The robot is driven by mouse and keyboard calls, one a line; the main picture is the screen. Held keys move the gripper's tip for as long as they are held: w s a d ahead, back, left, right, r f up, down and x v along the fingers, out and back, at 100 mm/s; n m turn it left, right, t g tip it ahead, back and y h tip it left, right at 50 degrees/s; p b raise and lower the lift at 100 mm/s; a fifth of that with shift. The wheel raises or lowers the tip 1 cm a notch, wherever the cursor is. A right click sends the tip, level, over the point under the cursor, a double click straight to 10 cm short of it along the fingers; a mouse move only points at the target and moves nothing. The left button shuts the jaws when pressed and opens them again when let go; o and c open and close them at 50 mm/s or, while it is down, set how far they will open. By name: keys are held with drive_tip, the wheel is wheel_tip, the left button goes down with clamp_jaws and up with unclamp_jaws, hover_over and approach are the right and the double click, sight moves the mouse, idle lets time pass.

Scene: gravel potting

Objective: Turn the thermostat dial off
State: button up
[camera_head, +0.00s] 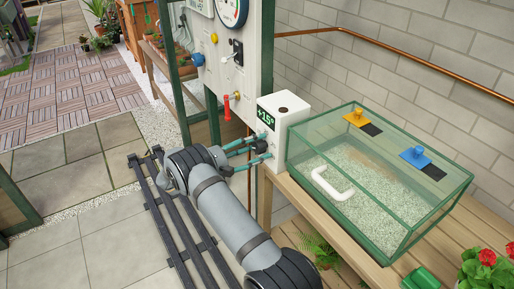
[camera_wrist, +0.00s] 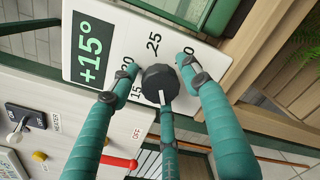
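The thermostat (camera_head: 292,144) is a white box on the wooden bench, with a green +15° display that also shows in the wrist view (camera_wrist: 90,48). Its black round dial (camera_wrist: 160,80) has a white pointer mark, which faces down in the wrist view. Printed numbers 15, 20 and 25 and a partly covered one surround it. My gripper (camera_head: 266,147) reaches the box front, its teal fingers around the dial. In the wrist view, one finger stands left, one right and one below. The side fingertips look open; contact is unclear.
A glass case (camera_head: 375,185) with gravel and a white handle stands right of the thermostat. A panel (camera_head: 228,60) left of it bears a gauge, switch and red lever (camera_wrist: 118,161). Red flowers (camera_head: 487,258) are at lower right. Paving lies open at left.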

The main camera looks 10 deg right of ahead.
drive_tip(key=shift+o, duration=0.9)
drive_tip(key=shift+a, duration=0.1)
drive_tip(key=shift+a, duration=0.35)
drive_tip(key=v, duration=1.1)
drive_tip(key=shift+s, duration=0.1)
drive_tip(key=x, duration=1.2)
